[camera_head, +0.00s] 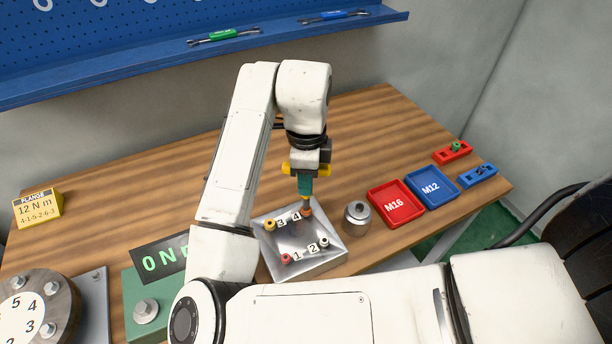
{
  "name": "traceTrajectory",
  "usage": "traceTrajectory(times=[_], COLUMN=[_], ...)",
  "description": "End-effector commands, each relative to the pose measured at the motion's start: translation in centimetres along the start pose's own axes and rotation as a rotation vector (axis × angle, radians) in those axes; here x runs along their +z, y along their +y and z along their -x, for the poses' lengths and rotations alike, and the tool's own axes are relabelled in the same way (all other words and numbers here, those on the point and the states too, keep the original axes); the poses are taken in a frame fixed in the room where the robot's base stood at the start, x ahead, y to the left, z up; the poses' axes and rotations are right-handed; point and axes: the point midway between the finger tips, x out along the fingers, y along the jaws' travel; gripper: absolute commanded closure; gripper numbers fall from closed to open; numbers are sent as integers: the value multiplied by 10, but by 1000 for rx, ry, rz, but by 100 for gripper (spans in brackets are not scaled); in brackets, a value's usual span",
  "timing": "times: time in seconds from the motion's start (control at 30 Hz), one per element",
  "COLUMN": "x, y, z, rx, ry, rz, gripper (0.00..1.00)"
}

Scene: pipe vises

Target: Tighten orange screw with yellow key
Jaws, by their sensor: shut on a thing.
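A metal block (322,262) on the wooden table carries several coloured screws beside number labels. The orange screw (307,213) is at its back corner, next to label 4. My gripper (304,188) points straight down above that corner, shut on the yellow key (292,168). The key's yellow crossbar shows at both sides of the teal fingers and its shaft points down. The shaft's lower end is at the orange screw; whether it is seated in the head cannot be told. A yellow screw (269,225), a red screw (286,259) and a white screw (324,242) also show on the block.
A metal weight (357,217) stands close right of the block. A red M16 tray (396,203) and a blue M12 tray (432,187) lie further right. A green display box (150,300) and a round flange (38,305) are at left. The table's back middle is clear.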

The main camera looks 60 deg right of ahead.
Motion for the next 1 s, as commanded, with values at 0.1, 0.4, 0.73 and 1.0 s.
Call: traceTrajectory(times=[0.1, 0.4, 0.73, 1.0], x=[0, 0, -1, 0], y=[0, 0, 0, 0], z=[-5, -7, -4, -8], rx=[4, 4, 5, 5], ry=[-1, -1, 3, 0], rz=[-52, -426, -528, -647], gripper=[100, 100, 100, 100])
